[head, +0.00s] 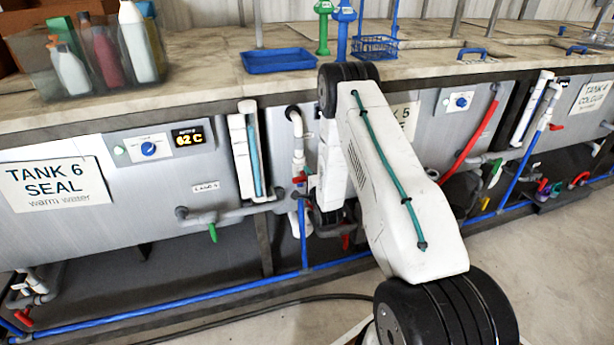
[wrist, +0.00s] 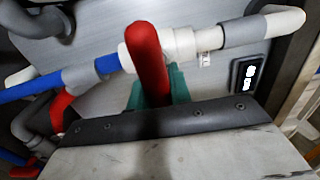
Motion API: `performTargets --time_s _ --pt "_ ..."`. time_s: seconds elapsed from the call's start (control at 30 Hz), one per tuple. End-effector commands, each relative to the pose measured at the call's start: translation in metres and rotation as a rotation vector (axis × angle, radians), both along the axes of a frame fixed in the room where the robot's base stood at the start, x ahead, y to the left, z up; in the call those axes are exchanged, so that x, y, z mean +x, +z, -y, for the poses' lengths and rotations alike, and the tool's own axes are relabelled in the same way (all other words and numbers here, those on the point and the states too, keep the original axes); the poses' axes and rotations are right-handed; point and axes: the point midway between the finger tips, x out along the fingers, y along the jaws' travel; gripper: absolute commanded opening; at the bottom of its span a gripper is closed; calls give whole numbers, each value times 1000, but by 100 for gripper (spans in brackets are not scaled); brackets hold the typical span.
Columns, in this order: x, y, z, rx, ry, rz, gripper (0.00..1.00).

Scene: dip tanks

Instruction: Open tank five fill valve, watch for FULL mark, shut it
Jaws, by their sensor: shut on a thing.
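The tank 5 sign (head: 408,118) is partly hidden behind my arm. Left of my arm, a white and blue fill pipe (head: 298,140) carries a red valve handle (head: 299,179). In the wrist view the red handle (wrist: 147,58) stands across the white and blue pipe (wrist: 190,43). My gripper (wrist: 155,88) is shut on this handle, its teal pads around the handle's lower part. My arm mostly hides the gripper in the head view. A sight tube (head: 537,108) stands at the right end of tank 5; no FULL mark is readable on it.
Tank 6 (head: 75,165) is at left, with its own sight tube (head: 250,150) and green-handled drain (head: 213,232). A blue tray (head: 278,61) and bottles in a clear bin (head: 50,85) stand on the counter. Another red handle (wrist: 60,105) lies left in the wrist view.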

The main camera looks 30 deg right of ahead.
Motion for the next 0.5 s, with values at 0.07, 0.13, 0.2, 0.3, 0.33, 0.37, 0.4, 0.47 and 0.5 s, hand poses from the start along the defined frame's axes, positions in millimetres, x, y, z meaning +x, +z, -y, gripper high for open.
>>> performTargets --time_s 0.07,0.13,0.2,0.3,0.33,0.37,0.4,0.47,0.5 --pt "0 -1 -1 3 1 -1 0" --pt "0 -1 -1 3 1 -1 0" --pt "0 -1 -1 3 1 -1 0" --pt "0 -1 -1 3 1 -1 0" --pt "0 -1 -1 3 1 -1 0" --pt "0 -1 -1 3 1 -1 28" --pt "0 -1 -1 3 1 -1 40" --pt "0 -1 0 2 1 -1 42" --pt "0 -1 0 2 0 0 42"
